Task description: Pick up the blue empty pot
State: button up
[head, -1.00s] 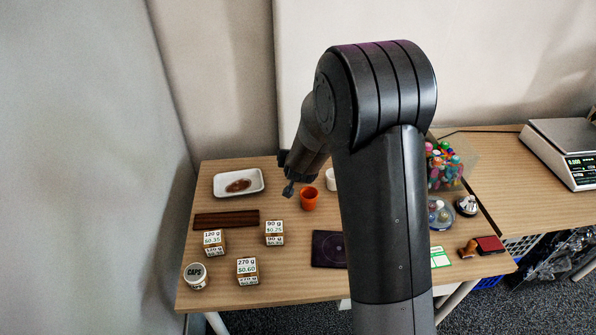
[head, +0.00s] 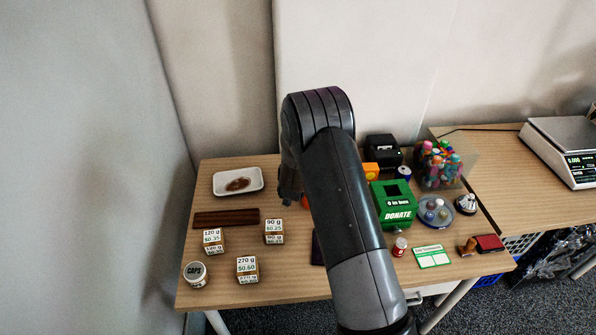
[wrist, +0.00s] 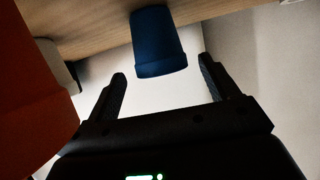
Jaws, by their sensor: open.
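The blue pot (wrist: 158,42) shows in the wrist view, in front of my gripper and roughly centred between its fingers. The tabletop is at the top of that view, so the pot appears upside down. My gripper (wrist: 163,72) is open, with one finger toward each side of the pot and nothing held. I cannot tell whether the fingertips touch it. In the head view my arm hides the blue pot, and only part of my gripper (head: 290,190) shows beside the orange pot.
The orange pot (head: 306,202) is close beside my gripper and looms large at left in the wrist view (wrist: 32,90). A white dish (head: 238,182), a brown tray (head: 226,217), price blocks (head: 247,268) and a green donation box (head: 394,205) are on the table.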

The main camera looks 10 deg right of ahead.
jog(key=x, duration=0.5)
jog(key=shift+f, duration=0.1)
jog(key=c, duration=1.1)
